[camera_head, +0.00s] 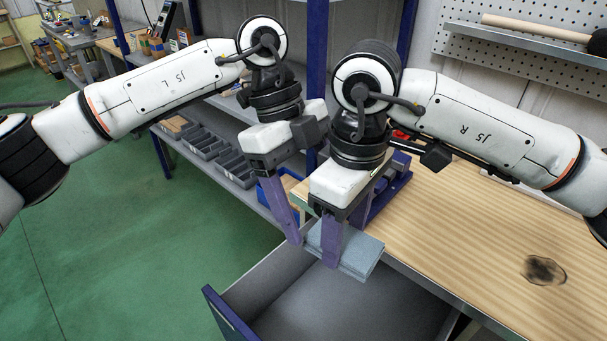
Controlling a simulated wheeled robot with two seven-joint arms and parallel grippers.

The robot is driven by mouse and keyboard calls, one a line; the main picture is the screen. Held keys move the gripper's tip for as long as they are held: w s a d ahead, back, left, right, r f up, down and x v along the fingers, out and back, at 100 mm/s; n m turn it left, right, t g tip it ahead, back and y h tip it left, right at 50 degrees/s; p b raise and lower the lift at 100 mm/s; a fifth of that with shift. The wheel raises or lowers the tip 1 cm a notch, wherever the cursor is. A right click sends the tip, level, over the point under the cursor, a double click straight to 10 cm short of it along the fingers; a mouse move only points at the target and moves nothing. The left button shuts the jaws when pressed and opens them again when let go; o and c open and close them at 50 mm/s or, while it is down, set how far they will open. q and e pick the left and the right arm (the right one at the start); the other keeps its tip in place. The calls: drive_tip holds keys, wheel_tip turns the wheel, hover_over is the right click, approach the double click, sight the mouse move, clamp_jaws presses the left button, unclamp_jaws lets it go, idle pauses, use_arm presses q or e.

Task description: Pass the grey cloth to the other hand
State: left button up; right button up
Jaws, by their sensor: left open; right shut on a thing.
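The grey cloth (357,252) is a flat, folded, blue-grey pad held above the open drawer, near the table's left edge. My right gripper (333,257) is shut on the cloth, its purple fingers pointing down over it. My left gripper (296,232) is just left of the cloth and is open. One of its purple fingers comes down close to the cloth's left end; the other is largely hidden behind my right gripper. I cannot tell whether the left finger touches the cloth.
An open grey drawer (340,308) with a blue front (229,316) lies below the grippers. The wooden tabletop (470,225) has a dark burn mark (544,270) and is mostly clear. A shelf with grey bins (208,143) and blue posts stands behind. A pegboard holds a wooden-handled tool (540,28).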

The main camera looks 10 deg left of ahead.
sight(345, 241)
use_arm(q)
drive_tip(key=shift+x, duration=1)
drive_tip(key=shift+r, duration=0.1)
drive_tip(key=c, duration=1.1)
use_arm(e)
drive_tip(key=o, duration=1.1)
wheel_tip(345, 241, up, 12)
drive_tip(key=shift+r, duration=0.1)
drive_tip(key=shift+c, duration=0.3)
